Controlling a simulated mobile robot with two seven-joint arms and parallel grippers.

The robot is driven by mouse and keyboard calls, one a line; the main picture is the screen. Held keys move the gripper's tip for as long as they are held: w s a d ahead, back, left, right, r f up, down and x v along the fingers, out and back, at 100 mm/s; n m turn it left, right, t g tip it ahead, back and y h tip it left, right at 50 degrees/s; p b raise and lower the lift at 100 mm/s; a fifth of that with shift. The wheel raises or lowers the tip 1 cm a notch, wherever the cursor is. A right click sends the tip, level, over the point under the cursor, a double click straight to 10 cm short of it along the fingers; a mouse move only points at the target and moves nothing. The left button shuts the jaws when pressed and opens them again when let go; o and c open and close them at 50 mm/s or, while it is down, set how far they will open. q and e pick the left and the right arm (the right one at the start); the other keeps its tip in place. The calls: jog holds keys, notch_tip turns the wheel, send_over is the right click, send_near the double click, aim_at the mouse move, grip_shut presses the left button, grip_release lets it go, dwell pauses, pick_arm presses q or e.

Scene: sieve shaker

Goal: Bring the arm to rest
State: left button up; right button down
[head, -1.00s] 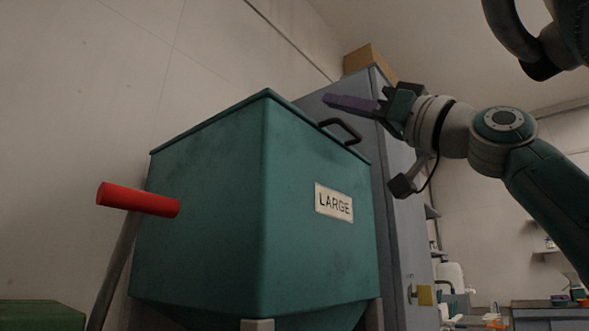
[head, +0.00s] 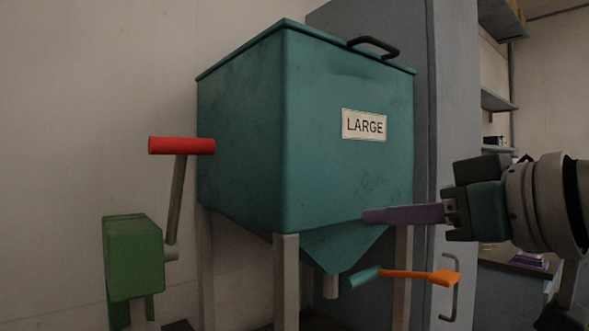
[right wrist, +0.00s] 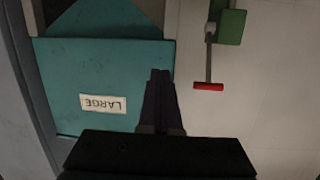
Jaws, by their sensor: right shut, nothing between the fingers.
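My right gripper (head: 366,216) reaches in from the right of the head view. Its purple fingers are closed together, with nothing between them, and point left. In the picture they overlap the lower right of the teal hopper marked LARGE (head: 330,170); whether they touch it I cannot tell. In the right wrist view the shut fingers (right wrist: 160,74) point at the hopper (right wrist: 60,60), which appears upside down. My left gripper is not in view.
A lever with a red grip (head: 182,145) rises from a green box (head: 132,258) left of the hopper. An orange-and-teal lever (head: 405,274) is under the hopper's right side. A grey cabinet (head: 455,120) stands behind. Shelves and a bench are at the right.

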jog(key=s+d+f+m+g+h+p, duration=0.1)
jog(key=s+f+g+h+p, duration=0.15)
jog(key=s+f, duration=0.35)
jog(key=s+d+f+m+g+h+p, duration=0.1)
jog(key=s+d+f+g+h+p, duration=0.2)
jog(key=s, duration=0.4)
jog(key=s+d+f+m+g+h+p, duration=0.1)
jog(key=s+d+g+p, duration=0.15)
jog(key=s, duration=0.55)
jog(key=s+d+f+m+g+h+p, duration=0.15)
jog(key=s+p, duration=0.25)
jog(key=s, duration=0.4)
pick_arm(q)
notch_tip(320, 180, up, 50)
jog(key=p, duration=3.5)
jog(key=shift+p, duration=0.4)
pick_arm(e)
notch_tip(320, 180, up, 37)
jog(key=shift+w, duration=0.35)
jog(key=shift+f+n, duration=0.1)
jog(key=shift+n, duration=0.15)
